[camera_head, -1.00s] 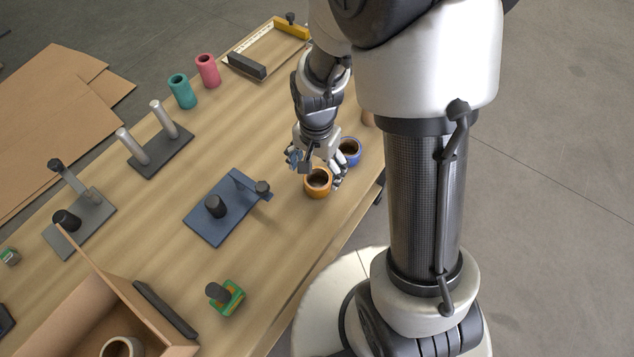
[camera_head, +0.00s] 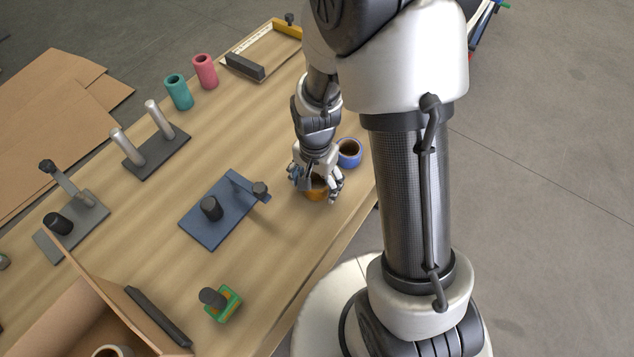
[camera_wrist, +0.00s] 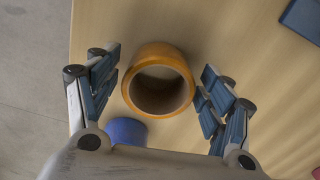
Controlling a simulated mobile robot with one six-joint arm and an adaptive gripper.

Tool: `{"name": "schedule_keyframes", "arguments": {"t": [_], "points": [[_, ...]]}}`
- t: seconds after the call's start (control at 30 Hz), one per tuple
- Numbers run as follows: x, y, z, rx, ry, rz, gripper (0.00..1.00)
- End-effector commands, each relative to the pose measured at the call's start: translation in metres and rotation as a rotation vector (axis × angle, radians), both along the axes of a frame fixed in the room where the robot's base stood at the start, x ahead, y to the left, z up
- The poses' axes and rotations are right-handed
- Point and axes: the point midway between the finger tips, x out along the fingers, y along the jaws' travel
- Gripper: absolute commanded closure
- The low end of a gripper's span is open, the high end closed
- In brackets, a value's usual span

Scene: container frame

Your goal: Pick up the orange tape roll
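The orange tape roll (camera_wrist: 160,52) lies flat on the wooden table, its round hole facing up. In the head view the orange tape roll (camera_head: 317,190) is partly hidden by my gripper (camera_head: 317,180).
A blue tape roll (camera_head: 349,152) stands just behind my gripper and also shows in the wrist view (camera_wrist: 127,131). A blue dispenser base (camera_head: 203,229) is to the left. A green tape item (camera_head: 228,304) and an open cardboard box (camera_head: 62,318) are nearer the front.

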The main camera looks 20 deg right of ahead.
Motion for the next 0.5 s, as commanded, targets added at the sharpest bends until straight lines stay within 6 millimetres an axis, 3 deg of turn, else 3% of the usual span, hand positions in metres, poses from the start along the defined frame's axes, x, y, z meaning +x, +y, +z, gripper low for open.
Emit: {"name": "schedule_keyframes", "arguments": {"t": [0.5], "points": [[0.0, 0.0, 0.0001, 0.0, 0.0, 0.0, 0.65]]}}
